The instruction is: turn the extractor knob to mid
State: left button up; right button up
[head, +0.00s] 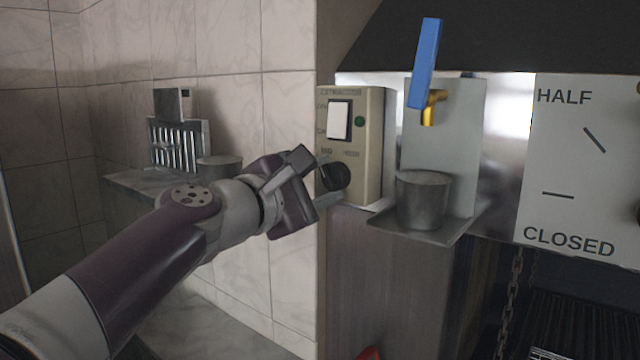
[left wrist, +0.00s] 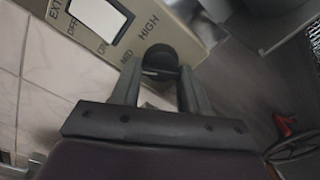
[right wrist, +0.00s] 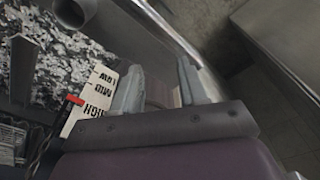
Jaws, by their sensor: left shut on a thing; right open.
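My left gripper (head: 322,182) is shut on the knob. Its fingers hide part of the knob, and I cannot tell exactly where the pointer stands. My right gripper (right wrist: 160,80) is open and empty, seen only in the right wrist view.
A blue lever (head: 425,62) on a brass valve stands right of the panel, above a metal cup (head: 422,200) on a shelf. A sign (head: 580,170) reads HALF and CLOSED. A grey shelf (head: 150,182) with a slotted rack is at left. A chain hangs at right.

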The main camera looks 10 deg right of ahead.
pick_arm(q)
jog(key=o, duration=1.1)
jog(key=shift+r, duration=0.1)
jog(key=shift+c, duration=0.2)
jog(key=shift+s, duration=0.1)
jog(key=shift+a, duration=0.1)
jog(key=b+v, duration=0.5)
jog(key=v, duration=0.7)
jog(key=shift+s+a, duration=0.2)
jog(key=shift+s, duration=0.05)
